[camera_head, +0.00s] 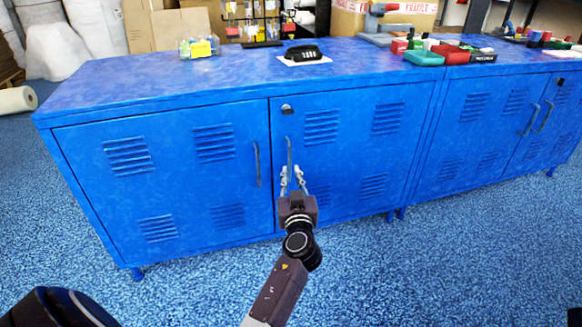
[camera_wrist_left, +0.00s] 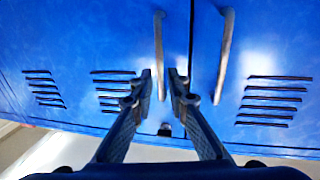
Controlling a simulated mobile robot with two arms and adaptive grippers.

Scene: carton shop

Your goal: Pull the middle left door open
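The middle left door (camera_head: 345,150) of the blue cabinet is closed. Its upright grey handle (camera_head: 289,157) is near its left edge, with a small lock above it. My left gripper (camera_head: 293,178) is open in front of the lower part of this handle. In the left wrist view, which is upside down, the handle (camera_wrist_left: 159,50) shows between the two open fingers (camera_wrist_left: 162,76). Whether the fingers touch it I cannot tell. The far left door's handle (camera_wrist_left: 224,55) is outside the fingers, to the right in that view. My right gripper is not in view.
The far left door (camera_head: 165,180) and the right-hand doors (camera_head: 480,130) look closed. On the cabinet top (camera_head: 190,75) are a black device (camera_head: 304,53), a yellow item box (camera_head: 199,47) and several tools. The blue floor (camera_head: 430,265) before the cabinet is clear.

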